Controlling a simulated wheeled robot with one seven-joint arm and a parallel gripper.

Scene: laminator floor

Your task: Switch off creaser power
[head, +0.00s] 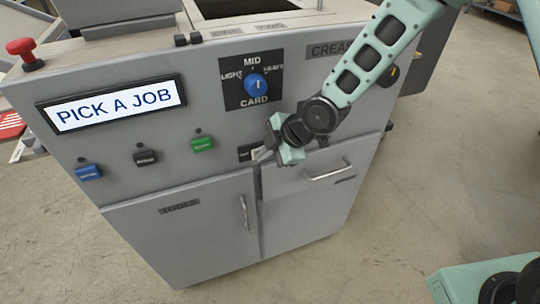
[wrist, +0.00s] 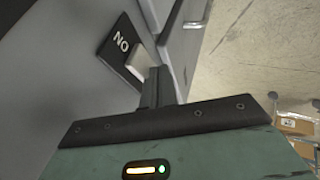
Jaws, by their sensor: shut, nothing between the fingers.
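The creaser (head: 225,130) is a grey cabinet with a "CREAS…" label, partly hidden by my arm. A small black switch plate (head: 243,154) with a pale rocker sits on its front, below the card dial. In the wrist view the plate (wrist: 121,42) carries letters that read "NO", which is "ON" turned upside down, beside the pale rocker (wrist: 141,62). My gripper (head: 263,156) is shut and empty, its tips at the rocker. In the wrist view its fingers (wrist: 153,82) overlap the rocker's edge; I cannot tell whether they touch it.
A blue card dial (head: 256,85) sits above the switch. A lit display (head: 115,104) reads "PICK A JOB". Blue (head: 89,172), black (head: 145,157) and green (head: 202,144) buttons sit left; a red emergency knob (head: 22,50) is at upper left. A drawer handle (head: 329,171) juts out below right.

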